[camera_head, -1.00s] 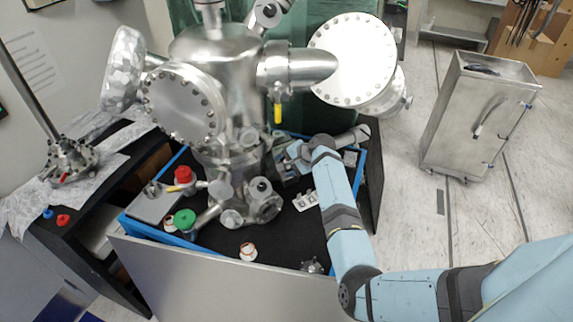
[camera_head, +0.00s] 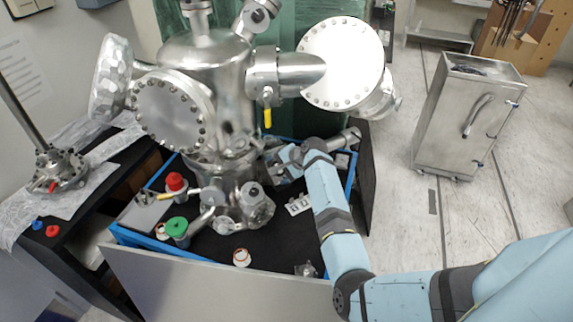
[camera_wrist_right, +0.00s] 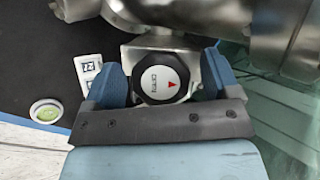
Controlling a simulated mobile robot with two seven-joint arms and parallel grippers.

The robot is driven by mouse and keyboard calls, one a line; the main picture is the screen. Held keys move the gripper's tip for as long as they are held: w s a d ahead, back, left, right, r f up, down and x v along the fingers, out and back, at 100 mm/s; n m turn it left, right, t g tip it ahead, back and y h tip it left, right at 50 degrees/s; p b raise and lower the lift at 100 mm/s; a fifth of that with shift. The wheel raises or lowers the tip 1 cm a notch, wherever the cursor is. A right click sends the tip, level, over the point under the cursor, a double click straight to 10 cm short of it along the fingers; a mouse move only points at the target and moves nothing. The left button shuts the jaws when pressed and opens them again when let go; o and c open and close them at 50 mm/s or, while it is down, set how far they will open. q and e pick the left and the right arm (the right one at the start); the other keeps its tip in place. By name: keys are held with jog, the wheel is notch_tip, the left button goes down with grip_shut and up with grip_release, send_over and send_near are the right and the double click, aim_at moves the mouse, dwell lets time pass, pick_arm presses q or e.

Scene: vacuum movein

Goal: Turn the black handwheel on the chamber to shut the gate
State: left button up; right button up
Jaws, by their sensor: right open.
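The black handwheel (camera_wrist_right: 161,80) shows in the right wrist view, with a white round label, small lettering and a red arrow on its face. It sits on a metal valve body below the steel chamber (camera_head: 208,75). My right gripper (camera_wrist_right: 162,78) is open, with one blue finger on each side of the handwheel. I cannot tell whether the fingers touch it. In the head view my right arm reaches to the chamber's lower right side, where the handwheel is not clearly visible. My left gripper is not in view.
A red knob (camera_head: 175,182) and a green knob (camera_head: 177,226) stand at the left of the blue-framed bench (camera_head: 125,238). A white cup-like part (camera_head: 241,257) and small white blocks (camera_head: 298,205) lie on its dark top. A steel cabinet (camera_head: 468,115) stands on the floor at right.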

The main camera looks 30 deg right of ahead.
jog(key=b+v, duration=0.1)
jog(key=v, duration=1.2)
jog(key=shift+s+b, duration=0.15)
jog(key=shift+b, duration=0.2)
jog(key=shift+r, duration=0.15)
jog(key=s+a+f+n+g+h, duration=0.15)
jog(key=s+a+n, duration=0.35)
jog(key=s, duration=0.7)
jog(key=s+a+f+n+g+h, duration=0.15)
jog(key=s+a+n, duration=0.3)
jog(key=s, duration=0.85)
jog(key=s+a+f+n+g+h, duration=0.15)
jog(key=s+a+f+n, duration=0.35)
jog(key=s, duration=0.7)
jog(key=w+a+f+n+t+y, duration=0.1)
jog(key=w+a+f+t, duration=0.1)
jog(key=w+f+t, duration=0.1)
jog(key=w+a+f+n+t+y, duration=0.1)
jog(key=w+a+f+t, duration=0.2)
jog(key=f+t, duration=0.2)
notch_tip(320, 180, down, 4)
jog(key=shift+r, duration=0.2)
